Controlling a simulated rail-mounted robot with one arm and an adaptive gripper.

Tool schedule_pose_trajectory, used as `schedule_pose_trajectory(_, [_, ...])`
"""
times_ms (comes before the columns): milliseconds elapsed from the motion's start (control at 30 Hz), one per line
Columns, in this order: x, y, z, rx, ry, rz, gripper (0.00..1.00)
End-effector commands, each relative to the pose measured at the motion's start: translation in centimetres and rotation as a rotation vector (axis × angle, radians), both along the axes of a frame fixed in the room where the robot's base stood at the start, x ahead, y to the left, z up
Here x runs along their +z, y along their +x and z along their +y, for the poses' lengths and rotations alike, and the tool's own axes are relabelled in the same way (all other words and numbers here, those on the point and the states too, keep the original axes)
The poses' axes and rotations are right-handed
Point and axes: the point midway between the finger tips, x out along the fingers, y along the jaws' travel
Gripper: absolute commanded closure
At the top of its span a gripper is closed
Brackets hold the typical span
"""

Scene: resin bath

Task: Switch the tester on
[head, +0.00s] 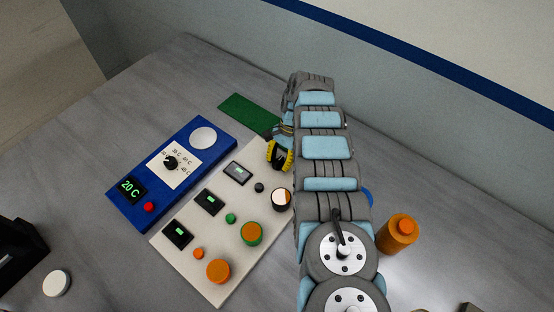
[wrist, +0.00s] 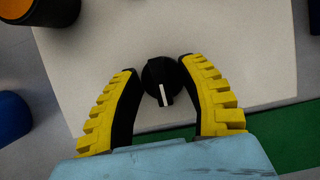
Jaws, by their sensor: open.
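A beige panel (head: 200,257), seemingly the tester, lies on the grey table, with small dark screens showing green marks. In the wrist view, a round black knob (wrist: 155,72) with a white pointer line sits on the panel (wrist: 225,30). The line points towards the bottom of the picture. My gripper (wrist: 160,69) is open, with one yellow-and-black finger on each side of the knob. I cannot tell whether either finger touches it. In the head view my gripper (head: 280,157) is at the panel's far corner, and the knob is hidden there.
A blue unit (head: 196,172) with a dial and "20 C" display stands left of the panel. A green plate (head: 249,115) lies behind. An orange bottle (head: 397,234) stands right of my arm.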

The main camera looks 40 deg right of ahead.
Motion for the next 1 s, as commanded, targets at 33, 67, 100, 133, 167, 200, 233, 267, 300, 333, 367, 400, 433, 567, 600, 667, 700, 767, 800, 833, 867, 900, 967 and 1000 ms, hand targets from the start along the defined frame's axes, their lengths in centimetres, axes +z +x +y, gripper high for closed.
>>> schedule_pose_trajectory(33, [-0.16, -0.03, 0.05, 0.000, 0.000, -0.001, 0.59])
schedule_pose_trajectory(67, [-0.23, -0.01, 0.06, -0.001, -0.001, -0.001, 0.59])
schedule_pose_trajectory(100, [-0.29, 0.00, 0.08, 0.000, -0.001, -0.001, 0.59])
schedule_pose_trajectory(133, [-0.32, 0.01, 0.09, -0.001, -0.001, -0.002, 0.59])
schedule_pose_trajectory(167, [-0.34, 0.01, 0.09, -0.001, -0.001, -0.002, 0.59])
schedule_pose_trajectory(200, [-0.34, 0.02, 0.09, -0.001, -0.002, -0.002, 0.59])
schedule_pose_trajectory(233, [-0.33, 0.03, 0.09, -0.001, -0.002, -0.002, 0.59])
schedule_pose_trajectory(267, [-0.33, 0.02, 0.10, -0.001, -0.002, -0.002, 0.59])
schedule_pose_trajectory(300, [-0.32, 0.03, 0.09, -0.001, -0.002, -0.002, 0.59])
schedule_pose_trajectory(333, [-0.32, 0.03, 0.09, -0.001, -0.002, -0.002, 0.59])
schedule_pose_trajectory(367, [-0.32, 0.03, 0.09, -0.001, -0.002, -0.002, 0.58])
schedule_pose_trajectory(400, [-0.31, 0.04, 0.09, -0.001, -0.002, -0.002, 0.70])
schedule_pose_trajectory(433, [-0.31, 0.02, 0.10, -0.001, -0.002, -0.002, 0.79])
schedule_pose_trajectory(567, [-0.31, 0.03, 0.10, 0.000, -0.002, -0.001, 1.00])
schedule_pose_trajectory(600, [-0.31, 0.02, 0.11, 0.000, -0.001, -0.001, 1.00])
schedule_pose_trajectory(667, [-0.32, 0.03, 0.11, 0.000, -0.002, -0.001, 1.00])
schedule_pose_trajectory(700, [-0.33, 0.03, 0.11, 0.000, -0.002, -0.001, 1.00])
schedule_pose_trajectory(767, [-0.33, 0.03, 0.11, 0.000, -0.002, -0.001, 1.00])
schedule_pose_trajectory(800, [-0.34, 0.03, 0.13, 0.000, -0.001, -0.001, 1.00])
schedule_pose_trajectory(833, [-0.34, 0.03, 0.13, 0.000, -0.001, -0.001, 1.00])
schedule_pose_trajectory(867, [-0.33, 0.03, 0.12, -0.002, -0.001, -0.002, 1.00])
schedule_pose_trajectory(900, [-0.34, 0.03, 0.14, -0.003, -0.001, -0.001, 1.00])
schedule_pose_trajectory(967, [-0.33, 0.03, 0.14, -0.007, -0.001, -0.001, 1.00])
schedule_pose_trajectory(1000, [-0.32, 0.03, 0.16, -0.011, -0.001, -0.001, 1.00])
